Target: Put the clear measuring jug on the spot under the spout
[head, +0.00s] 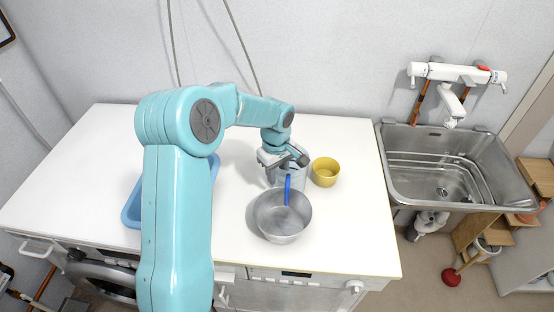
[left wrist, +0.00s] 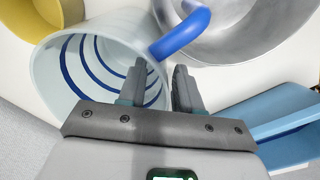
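The clear measuring jug (head: 296,177) stands on the white worktop, with its blue handle towards the steel bowl. In the left wrist view the jug (left wrist: 52,72) shows its open mouth, blue rings inside and blue handle (left wrist: 182,34). My left gripper (head: 284,158) is at the jug's rim and partly hides it. Its fingers (left wrist: 160,88) are apart, one over the mouth and one outside the wall, with a visible gap between them. The white tap's spout (head: 452,108) hangs over the steel sink (head: 455,205) at the right. My right gripper is not in view.
A steel bowl (head: 283,222) stands just in front of the jug, and a yellow bowl (head: 325,172) is close on its right. A blue tub (head: 131,212) is at the left, partly behind my arm. The worktop (head: 355,225) is clear towards its right edge; a gap separates it from the sink.

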